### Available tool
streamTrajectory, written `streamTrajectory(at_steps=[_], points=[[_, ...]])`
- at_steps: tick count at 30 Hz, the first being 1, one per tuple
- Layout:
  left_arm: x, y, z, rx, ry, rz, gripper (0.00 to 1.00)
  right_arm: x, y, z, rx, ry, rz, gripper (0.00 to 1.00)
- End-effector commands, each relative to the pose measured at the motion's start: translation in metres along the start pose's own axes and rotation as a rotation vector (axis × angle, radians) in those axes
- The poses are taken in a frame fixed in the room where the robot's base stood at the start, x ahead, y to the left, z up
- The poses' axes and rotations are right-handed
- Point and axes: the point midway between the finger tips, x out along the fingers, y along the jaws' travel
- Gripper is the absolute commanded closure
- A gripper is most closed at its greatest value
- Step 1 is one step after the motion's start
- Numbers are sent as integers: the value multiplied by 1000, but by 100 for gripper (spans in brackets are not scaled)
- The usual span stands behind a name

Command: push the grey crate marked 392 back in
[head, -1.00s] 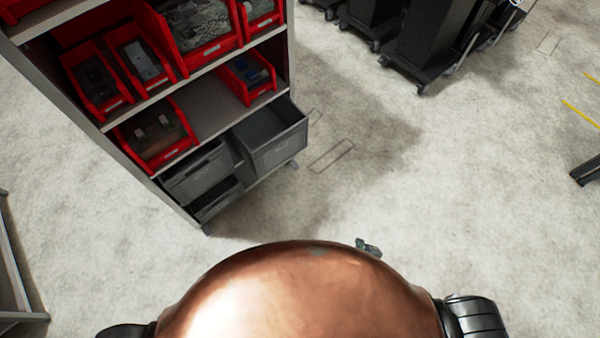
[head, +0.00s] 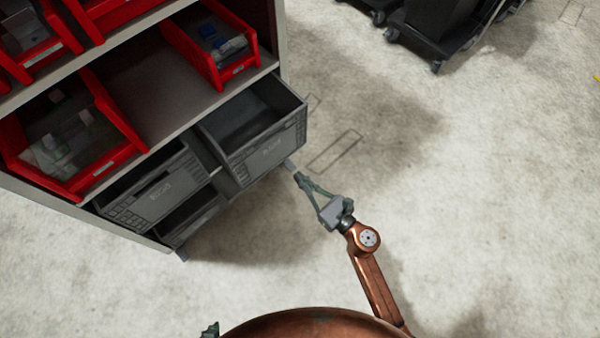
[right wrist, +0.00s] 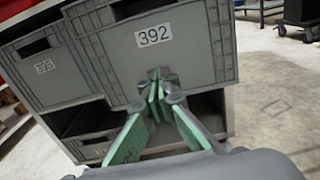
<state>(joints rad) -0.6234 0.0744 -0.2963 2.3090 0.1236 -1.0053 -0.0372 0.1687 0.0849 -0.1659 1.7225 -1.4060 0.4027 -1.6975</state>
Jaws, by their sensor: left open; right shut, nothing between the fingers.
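The grey crate marked 392 (head: 268,152) sits at the right end of the shelf's lower level and sticks out past the crate beside it. In the right wrist view its front with the 392 label (right wrist: 190,58) fills the upper middle. My right gripper (head: 298,178) is shut and empty, its fingertips close to the crate's front near the lower edge; I cannot tell whether they touch. The shut fingers (right wrist: 160,95) also show in the right wrist view. Only a bit of my left gripper (head: 211,330) shows at the bottom of the head view.
Grey crate 395 (right wrist: 45,67) stands to the left of 392, with another grey crate (head: 190,220) below. Red bins (head: 72,145) stand on the shelf above. The floor right of the shelf is clear; black wheeled carts (head: 440,30) stand at the back.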

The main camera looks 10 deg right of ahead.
Motion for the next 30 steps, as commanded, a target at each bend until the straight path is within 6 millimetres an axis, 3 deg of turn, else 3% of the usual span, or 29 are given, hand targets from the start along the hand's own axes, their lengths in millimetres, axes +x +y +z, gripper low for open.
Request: streamTrajectory(at_steps=[15, 21, 30], points=[[-1, 1, -1, -1, 2, 1, 17, 78, 2, 2, -16, -4, 4, 100], [0, 1, -3, -1, 11, 3, 17, 90, 2, 2, -16, -3, 4, 100], [0, 2, -3, 0, 12, 4, 17, 90, 2, 2, -15, -3, 4, 100]])
